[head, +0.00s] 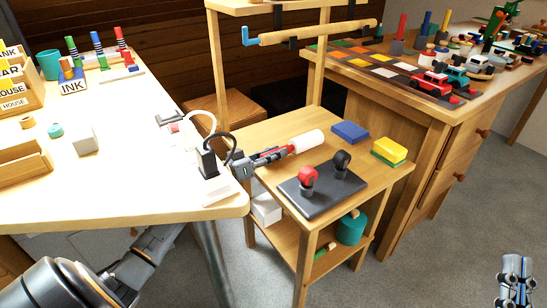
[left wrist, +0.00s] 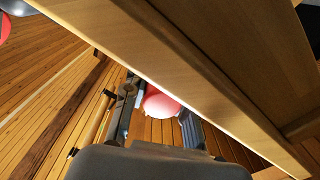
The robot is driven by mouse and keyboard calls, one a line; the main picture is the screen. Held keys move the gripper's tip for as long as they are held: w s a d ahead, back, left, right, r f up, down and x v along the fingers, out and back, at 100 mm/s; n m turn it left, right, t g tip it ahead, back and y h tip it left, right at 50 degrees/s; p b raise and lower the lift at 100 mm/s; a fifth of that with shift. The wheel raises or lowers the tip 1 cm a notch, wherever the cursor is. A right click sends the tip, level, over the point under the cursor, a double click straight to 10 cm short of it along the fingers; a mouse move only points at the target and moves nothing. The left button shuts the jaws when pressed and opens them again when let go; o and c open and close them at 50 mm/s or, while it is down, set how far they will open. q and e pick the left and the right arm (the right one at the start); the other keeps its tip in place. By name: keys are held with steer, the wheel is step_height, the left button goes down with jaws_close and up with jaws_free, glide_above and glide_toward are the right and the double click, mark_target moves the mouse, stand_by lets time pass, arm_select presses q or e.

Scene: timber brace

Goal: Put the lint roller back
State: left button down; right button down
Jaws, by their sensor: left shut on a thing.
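The lint roller (head: 306,142) has a white cylinder and a red handle. In the head view it points right, close over the back left of the small wooden side table (head: 285,128); I cannot tell whether it touches the top. My left gripper (head: 268,157) is shut on its handle, beside the white table's corner. In the left wrist view a pinkish-white rounded part of the lint roller (left wrist: 160,103) shows between the fingers; the rest is hidden. My right gripper (head: 514,282) is far off at the lower right, over the floor, with nothing visible in it; its finger gap is unclear.
The side table carries a dark board (head: 322,193) with a red and a black knobbed piece, a blue block (head: 349,132) and a yellow-green block (head: 389,150). A wooden rod (head: 318,32) lies across its upright frame. A power strip with plugs (head: 215,185) is near the gripper.

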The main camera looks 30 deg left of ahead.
stand_by(0.4)
arm_select(q)
steer(key=c, duration=1.1)
jaws_free()
steer(key=shift+f, duration=0.1)
steer(key=shift+o, duration=0.2)
